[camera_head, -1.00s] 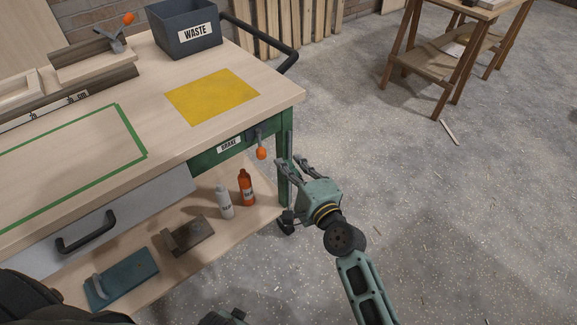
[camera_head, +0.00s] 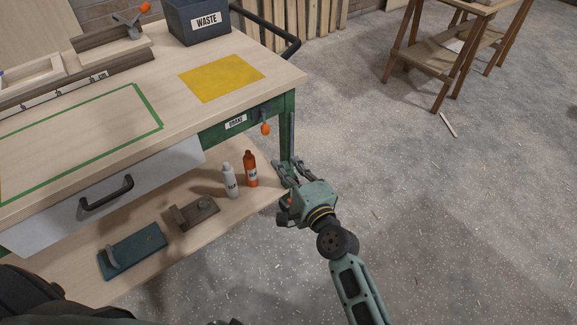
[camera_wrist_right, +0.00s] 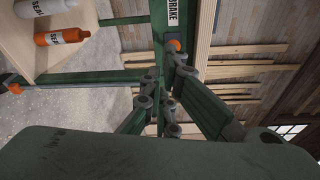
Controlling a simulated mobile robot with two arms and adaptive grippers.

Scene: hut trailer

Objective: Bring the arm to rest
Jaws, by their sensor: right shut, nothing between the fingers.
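My right arm reaches in from the bottom of the head view. Its green gripper (camera_head: 287,167) is shut and empty, beside the green front-right leg (camera_head: 286,130) of the workbench, below the orange-knobbed brake lever (camera_head: 265,128). I cannot tell whether the fingers touch the leg. In the right wrist view the gripper's fingers (camera_wrist_right: 164,103) show in front of the bench frame, and the brake's orange knob (camera_wrist_right: 174,45) appears just beyond them. My left gripper is not in view.
The bench's lower shelf (camera_head: 190,255) holds a white bottle (camera_head: 231,181), an orange bottle (camera_head: 250,169) and tools. On top are a waste bin (camera_head: 197,22) and a yellow square (camera_head: 222,78). A wooden stand (camera_head: 440,60) is at the back right. Floor on the right is mostly clear.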

